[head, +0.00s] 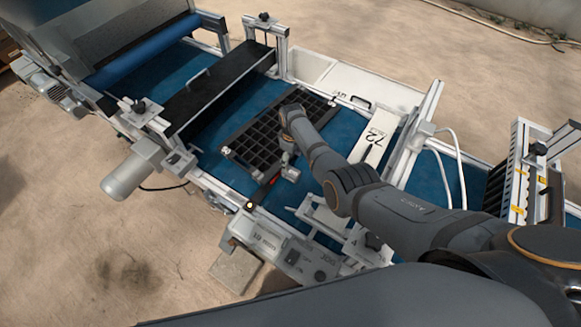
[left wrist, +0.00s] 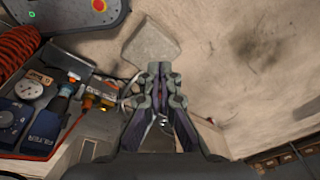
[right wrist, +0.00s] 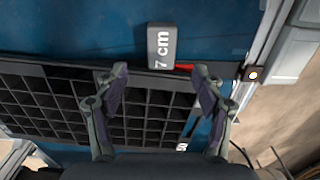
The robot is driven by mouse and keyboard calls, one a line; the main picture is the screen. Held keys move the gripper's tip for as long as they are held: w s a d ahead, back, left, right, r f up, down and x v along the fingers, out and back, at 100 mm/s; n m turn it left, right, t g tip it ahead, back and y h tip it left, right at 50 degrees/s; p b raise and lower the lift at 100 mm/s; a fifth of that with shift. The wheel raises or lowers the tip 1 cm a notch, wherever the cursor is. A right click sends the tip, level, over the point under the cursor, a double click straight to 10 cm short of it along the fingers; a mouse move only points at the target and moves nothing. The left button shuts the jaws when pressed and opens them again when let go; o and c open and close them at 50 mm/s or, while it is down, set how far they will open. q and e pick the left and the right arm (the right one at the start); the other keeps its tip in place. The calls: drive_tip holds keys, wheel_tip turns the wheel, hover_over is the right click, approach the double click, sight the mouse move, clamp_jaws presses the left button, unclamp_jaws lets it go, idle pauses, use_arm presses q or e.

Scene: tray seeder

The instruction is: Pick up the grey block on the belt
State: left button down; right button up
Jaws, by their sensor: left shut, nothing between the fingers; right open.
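The grey block (right wrist: 161,48), marked "7 cm", lies on the blue belt (right wrist: 95,30) beside the black tray's edge in the right wrist view. A light grey piece that looks like it shows near the tray in the head view (head: 290,173). My right gripper (right wrist: 160,74) is open, its fingers apart, with nothing between them; the block appears just beyond the fingertips. In the head view my right arm reaches over the tray and partly hides it. My left gripper (left wrist: 159,70) is shut and empty, away from the belt, above the ground and a tool shelf.
The black celled tray (right wrist: 45,110) lies close to the block. A red strip (right wrist: 184,67) is beside the block. The belt's metal side rail (right wrist: 268,45) and a lit button (right wrist: 252,74) stand to the right. A dark crossbar (head: 215,90) spans the belt further left.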

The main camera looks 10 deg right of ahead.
sight(291, 171)
drive_tip(key=s+f+b, duration=0.2)
drive_tip(key=shift+b, duration=0.35)
use_arm(q)
drive_tip(key=s+f+g+b, duration=0.1)
drive_tip(key=s+f+b, duration=0.1)
drive_tip(key=s+f, duration=0.5)
use_arm(e)
drive_tip(key=shift+w+f, duration=0.15)
drive_tip(key=shift+f, duration=0.8)
drive_tip(key=shift+w+f, duration=0.35)
drive_tip(key=shift+f, duration=0.2)
use_arm(q)
drive_tip(key=w+r+t, duration=0.1)
drive_tip(key=w, duration=0.5)
use_arm(e)
drive_tip(key=shift+w+f+b, duration=0.35)
drive_tip(key=shift+b, duration=0.05)
wheel_tip(291, 171, down, 4)
drive_tip(key=b, duration=0.5)
drive_tip(key=shift+a+f+b, duration=0.15)
drive_tip(key=shift+b, duration=0.2)
drive_tip(key=shift+w+f, duration=0.15)
drive_tip(key=shift+f, duration=0.05)
drive_tip(key=shift+r, duration=0.25)
drive_tip(key=shift+c, duration=1.9)
drive_tip(key=c, duration=1)
use_arm(q)
drive_tip(key=s+f, duration=0.3)
drive_tip(key=f, duration=0.2)
drive_tip(key=shift+f, duration=0.4)
